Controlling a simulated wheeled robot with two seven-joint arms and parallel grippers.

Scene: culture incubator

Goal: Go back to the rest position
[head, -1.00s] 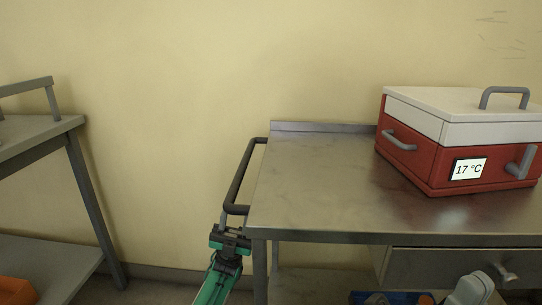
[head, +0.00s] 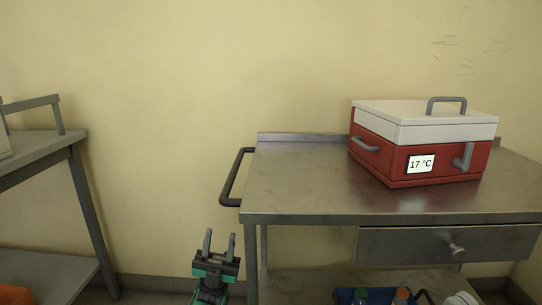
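My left gripper (head: 220,243) is at the bottom, left of the metal cart (head: 290,195). Its two grey fingers point up and stand apart, with nothing between them. It is below the cart's dark side handle (head: 233,178) and apart from it. A red and white incubator box (head: 395,165) with a 17 °C display (head: 420,164) stands on the cart top, its lid shut. My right gripper cannot be made out; only a pale rounded part shows at the bottom right edge.
The cart has a closed drawer (head: 420,245) and a lower shelf with a blue container (head: 345,296) holding bottles. A second metal table (head: 40,146) stands at the left, with an orange item (head: 15,292) low down. Floor between the two is free.

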